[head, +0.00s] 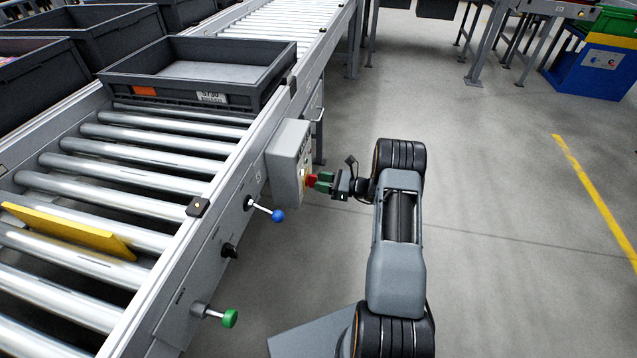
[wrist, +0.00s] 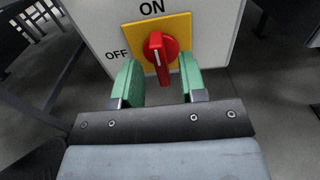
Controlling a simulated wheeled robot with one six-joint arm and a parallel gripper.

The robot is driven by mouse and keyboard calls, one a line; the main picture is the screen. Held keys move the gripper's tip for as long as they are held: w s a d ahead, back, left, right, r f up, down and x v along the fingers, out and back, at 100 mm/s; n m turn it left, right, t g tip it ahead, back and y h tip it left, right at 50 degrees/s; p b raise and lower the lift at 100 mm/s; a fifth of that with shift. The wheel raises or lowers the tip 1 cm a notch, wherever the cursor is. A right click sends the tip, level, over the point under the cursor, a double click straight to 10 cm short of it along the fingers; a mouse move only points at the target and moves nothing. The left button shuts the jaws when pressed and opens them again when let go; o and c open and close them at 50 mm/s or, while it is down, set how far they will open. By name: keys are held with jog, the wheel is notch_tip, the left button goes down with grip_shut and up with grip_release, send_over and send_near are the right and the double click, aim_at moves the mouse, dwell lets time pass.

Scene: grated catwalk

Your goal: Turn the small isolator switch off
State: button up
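A red rotary switch handle (wrist: 161,57) sits on a yellow plate (wrist: 184,25) on the grey box (head: 287,160) at the conveyor's side. In the wrist view ON is printed above the plate and OFF to its left. The handle stands near upright, with its white line toward ON. My gripper (head: 324,182) is at the face of the box. In the wrist view its green fingers (wrist: 160,80) are open, one on each side of the handle, with gaps between.
Below the box, the conveyor's side rail carries a blue-knobbed lever (head: 278,215), a small black knob (head: 229,250) and a green-knobbed lever (head: 229,318). A dark crate (head: 190,75) and a yellow piece (head: 70,231) lie on the rollers.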

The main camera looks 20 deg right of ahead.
jog(key=shift+w+a, duration=0.4)
jog(key=shift+a, duration=0.15)
grip_shut()
